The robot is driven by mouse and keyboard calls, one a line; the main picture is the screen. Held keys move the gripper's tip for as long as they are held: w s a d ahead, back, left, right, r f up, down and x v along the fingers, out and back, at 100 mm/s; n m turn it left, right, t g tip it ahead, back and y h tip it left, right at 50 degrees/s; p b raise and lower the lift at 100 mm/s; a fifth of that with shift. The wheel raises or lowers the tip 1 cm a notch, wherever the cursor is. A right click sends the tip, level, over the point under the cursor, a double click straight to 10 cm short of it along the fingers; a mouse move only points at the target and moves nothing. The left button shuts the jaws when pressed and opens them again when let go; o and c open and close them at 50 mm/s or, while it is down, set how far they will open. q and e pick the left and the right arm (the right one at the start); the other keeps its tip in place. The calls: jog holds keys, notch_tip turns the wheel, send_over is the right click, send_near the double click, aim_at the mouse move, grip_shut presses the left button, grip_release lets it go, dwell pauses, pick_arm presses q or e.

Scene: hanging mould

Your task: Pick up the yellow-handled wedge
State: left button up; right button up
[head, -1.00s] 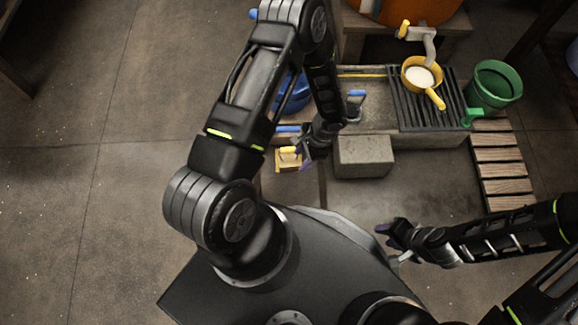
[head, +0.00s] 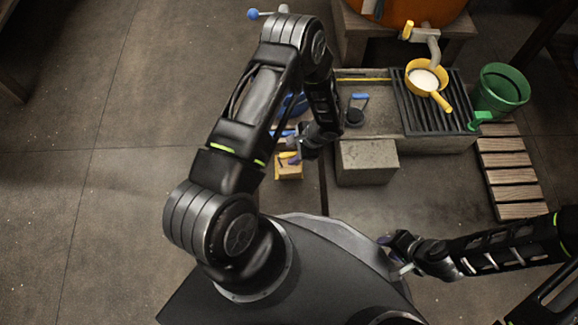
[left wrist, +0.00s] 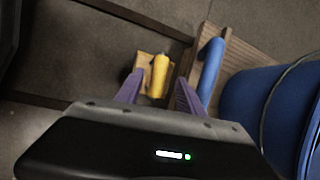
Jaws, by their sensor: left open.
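The yellow-handled wedge (head: 287,155) shows in the head view just beside my left gripper, on or by a small wooden block. In the left wrist view its yellow handle (left wrist: 160,75) stands between the two purple fingers, a little beyond their tips. My left gripper (left wrist: 158,85) is open and empty, pointing down at the handle; in the head view my arm partly hides it (head: 294,158). My right gripper (head: 387,242) is at the lower right, away from the wedge; its finger gap is too small to judge.
A blue-handled tool (left wrist: 210,68) lies close beside the wedge, with a blue bucket (left wrist: 250,105) next to it. A stone block (head: 366,162) stands to the right. A yellow pan (head: 411,82) sits on a dark grate, with a green bucket (head: 503,88) at far right.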

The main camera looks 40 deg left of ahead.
pick_arm(q)
jog(key=b, duration=0.3)
send_over(285, 171)
jog(key=w, duration=0.3)
jog(key=x, duration=0.3)
jog(key=d+x, duration=0.1)
jog(key=x, duration=0.1)
jog(key=shift+w+f, duration=0.1)
jog(key=shift+f, duration=0.1)
grip_shut()
dwell(1.0)
